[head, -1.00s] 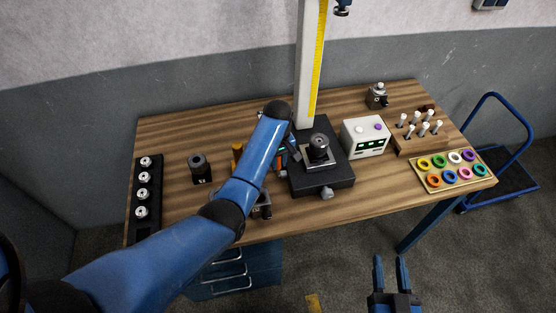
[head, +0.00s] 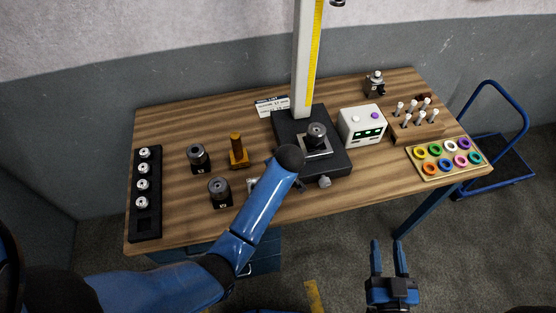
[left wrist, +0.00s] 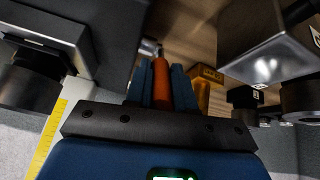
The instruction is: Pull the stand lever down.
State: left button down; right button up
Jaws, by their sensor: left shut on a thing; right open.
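The stand has a black base (head: 335,170) and a white column (head: 302,60) with a yellow scale, at the back middle of the table. My left gripper (left wrist: 162,76) is shut on an orange-red handle (left wrist: 160,88), which I take to be the stand lever; a short metal end shows beyond it. In the head view my left arm hides this gripper and the handle, at the front left of the stand base. My right gripper (head: 390,258) is open and empty, in front of the table and clear of it.
A white box with green displays (head: 362,125) stands right of the base. A tray of coloured rings (head: 418,153) and a pin block (head: 430,133) lie further right. Left are a brass-coloured post (head: 237,152), dark round fixtures (head: 219,190) and a black rack (head: 148,224).

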pick_arm(q)
jog(key=shift+s+d+t, duration=0.1)
jog(key=shift+s+t, duration=0.05)
jog(key=shift+t, duration=0.25)
jog(key=c, duration=1)
grip_release()
jog(key=shift+o, duration=0.2)
jog(key=shift+f, duration=0.1)
jog(key=shift+s, duration=0.1)
jog(key=b+v, duration=0.2)
jog(key=v, duration=0.9)
jog(key=shift+b, duration=0.3)
jog(key=shift+d, duration=0.1)
